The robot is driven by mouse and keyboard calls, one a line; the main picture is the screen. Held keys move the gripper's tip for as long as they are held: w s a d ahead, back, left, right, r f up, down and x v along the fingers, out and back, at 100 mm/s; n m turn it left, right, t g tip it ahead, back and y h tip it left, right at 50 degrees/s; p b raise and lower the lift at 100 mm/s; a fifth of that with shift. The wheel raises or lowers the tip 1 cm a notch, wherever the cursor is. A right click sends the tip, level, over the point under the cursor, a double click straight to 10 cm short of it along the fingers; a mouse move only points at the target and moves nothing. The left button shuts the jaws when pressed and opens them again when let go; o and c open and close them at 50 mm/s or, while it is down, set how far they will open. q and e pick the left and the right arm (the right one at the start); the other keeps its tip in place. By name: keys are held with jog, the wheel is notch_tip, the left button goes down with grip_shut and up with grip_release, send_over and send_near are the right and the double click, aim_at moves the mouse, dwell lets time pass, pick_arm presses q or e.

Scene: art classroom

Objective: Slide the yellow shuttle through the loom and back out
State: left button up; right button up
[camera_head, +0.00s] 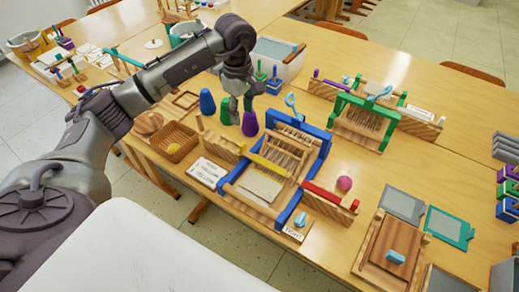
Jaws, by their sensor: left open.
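The blue-framed wooden loom (321,150) stands on the table in the middle, strung with pale threads. The yellow shuttle (263,165) appears as a yellow bar lying across the front part of the loom, between its blue sides. A wooden holder (222,146) stands left of the loom, and a second one with a red bar (322,195) stands at its right. My left gripper (240,112) is open and points down, behind and left of the loom, apart from the shuttle. It overlaps the green and purple cones in the picture; contact cannot be told. My right gripper is out of view.
A blue cone (207,102), a green cone (225,111) and a purple cone (250,124) stand close to my left gripper. The table's front edge is near.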

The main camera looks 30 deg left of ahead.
pick_arm(q)
jog(key=p, duration=0.1)
send_over(242, 144)
notch_tip(242, 144, down, 5)
jog(key=shift+a+f, duration=0.1)
jog(key=shift+a, duration=0.05)
notch_tip(242, 144, down, 8)
jog(key=shift+r+p, duration=0.25)
jog(key=shift+p, duration=0.4)
jog(key=shift+f, duration=0.65)
jog(key=shift+d, duration=0.2)
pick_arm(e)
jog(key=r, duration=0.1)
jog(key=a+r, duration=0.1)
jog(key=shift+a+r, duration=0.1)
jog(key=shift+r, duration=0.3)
pick_arm(q)
grip_shut()
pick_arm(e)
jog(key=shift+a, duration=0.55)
